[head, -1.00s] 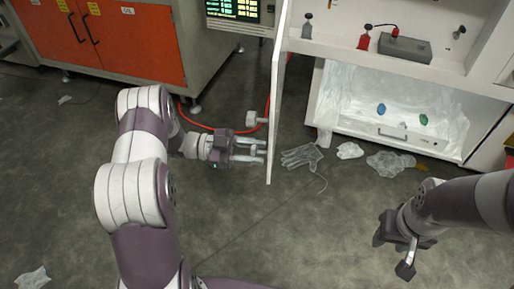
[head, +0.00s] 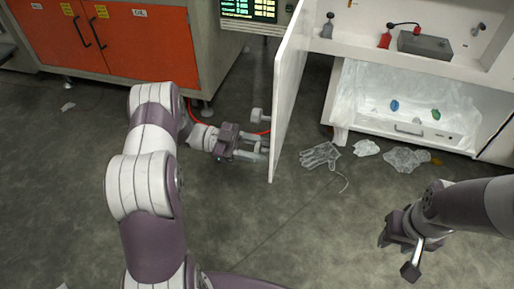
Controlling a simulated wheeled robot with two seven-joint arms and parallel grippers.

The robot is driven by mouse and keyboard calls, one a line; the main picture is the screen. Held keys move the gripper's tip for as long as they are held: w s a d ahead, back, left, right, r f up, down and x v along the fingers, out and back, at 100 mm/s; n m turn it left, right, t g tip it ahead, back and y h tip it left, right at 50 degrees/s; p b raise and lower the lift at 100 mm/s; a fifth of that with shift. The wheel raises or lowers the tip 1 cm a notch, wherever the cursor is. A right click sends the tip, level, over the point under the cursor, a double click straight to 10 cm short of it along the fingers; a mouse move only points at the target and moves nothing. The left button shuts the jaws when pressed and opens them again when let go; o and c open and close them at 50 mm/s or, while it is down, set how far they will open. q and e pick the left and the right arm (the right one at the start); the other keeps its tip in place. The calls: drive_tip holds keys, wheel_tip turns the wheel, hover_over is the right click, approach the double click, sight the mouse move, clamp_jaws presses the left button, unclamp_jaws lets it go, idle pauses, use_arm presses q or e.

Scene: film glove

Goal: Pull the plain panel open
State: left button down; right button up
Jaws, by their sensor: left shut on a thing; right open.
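The plain panel (head: 292,85) is a white door that stands swung out from the white cabinet, with its inner face turned to the right. My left gripper (head: 264,148) is at the panel's outer, left side near its free lower edge. It is shut on a small knob-like handle there, mostly hidden between the fingers. A second pale knob (head: 257,116) shows on the same side, farther back. My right gripper (head: 405,250) is open and empty above the floor at the lower right, apart from the panel.
The white cabinet (head: 360,45) holds small bottles and a grey box (head: 425,44). Its plastic-lined lower bay (head: 370,85) stands open. A clear glove (head: 320,156) and crumpled film (head: 406,160) lie on the floor. An orange-doored cabinet (head: 150,45) stands at the back left.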

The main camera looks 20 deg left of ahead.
use_arm(q)
drive_tip(key=shift+s+f, duration=0.15)
drive_tip(key=shift+f, duration=0.2)
drive_tip(key=c, duration=0.7)
unclamp_jaws()
drive_tip(key=shift+o, duration=0.2)
drive_tip(key=shift+r, duration=0.1)
drive_tip(key=a, duration=1.2)
drive_tip(key=shift+s+a, duration=0.25)
drive_tip(key=shift+a, duration=0.1)
